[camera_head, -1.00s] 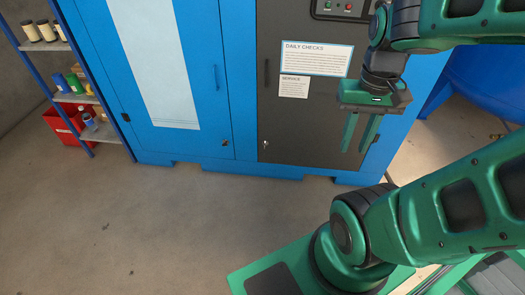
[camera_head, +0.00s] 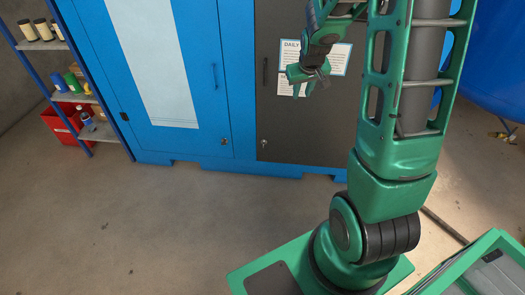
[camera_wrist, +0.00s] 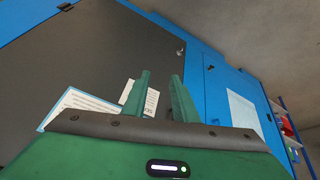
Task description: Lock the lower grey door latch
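The lower grey door latch (camera_head: 264,142) is a small light metal piece low on the left edge of the dark grey door (camera_head: 310,130). It is too small to tell how it is turned. In the wrist view, a small metal piece at the grey door's edge, apparently this latch (camera_wrist: 180,51), shows beyond my fingers. My gripper (camera_head: 308,88) hangs in front of the door's notices, above and right of the latch and apart from it. In the wrist view my gripper (camera_wrist: 160,75) has a clear gap between its two green fingers, with nothing held.
A blue door (camera_head: 222,110) with its own latch (camera_head: 224,141) adjoins the grey door on the left. A dark upright handle (camera_head: 266,72) is higher on the grey door. A shelf (camera_head: 75,98) and red bin (camera_head: 57,125) stand far left. The floor before the cabinet is clear.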

